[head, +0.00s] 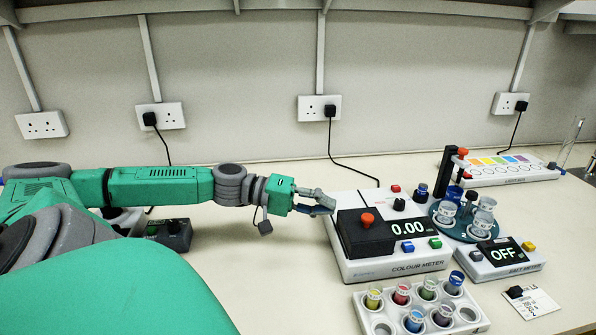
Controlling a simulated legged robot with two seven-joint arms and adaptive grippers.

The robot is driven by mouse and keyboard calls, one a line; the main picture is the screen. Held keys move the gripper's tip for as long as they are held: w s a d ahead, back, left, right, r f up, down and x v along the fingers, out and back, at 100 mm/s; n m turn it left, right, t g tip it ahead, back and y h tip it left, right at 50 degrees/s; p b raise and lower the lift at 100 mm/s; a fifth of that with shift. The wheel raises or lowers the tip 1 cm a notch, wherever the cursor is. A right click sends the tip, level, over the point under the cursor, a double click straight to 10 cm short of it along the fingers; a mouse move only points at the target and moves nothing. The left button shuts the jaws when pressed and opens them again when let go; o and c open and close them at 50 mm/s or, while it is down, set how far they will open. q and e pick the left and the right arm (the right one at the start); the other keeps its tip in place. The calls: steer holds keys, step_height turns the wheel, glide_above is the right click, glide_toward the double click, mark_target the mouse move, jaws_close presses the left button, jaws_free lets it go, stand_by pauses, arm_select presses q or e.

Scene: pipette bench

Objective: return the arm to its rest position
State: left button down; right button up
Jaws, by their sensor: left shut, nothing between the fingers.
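My left arm reaches in from the left, stretched out level over the bench. My left gripper (326,204) is shut and empty. In the picture its fingertips end at the upper left corner of the white colour meter (380,266); I cannot tell whether they touch it. The meter has a black lid with a red knob (367,219), and its display reads 0.00. My right gripper is out of view.
A white rack (375,327) of coloured vials stands in front of the meter. A salt meter (512,267) reading OFF and a round blue holder (456,233) with cups stand at right. A black-topped device (172,234) sits below my forearm. Bench between is clear.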

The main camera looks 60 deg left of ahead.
arm_select(q)
steer(key=f+v, duration=0.1)
steer(key=v, duration=0.5)
steer(key=shift+r, duration=0.5)
steer(key=shift+s+a, duration=0.15)
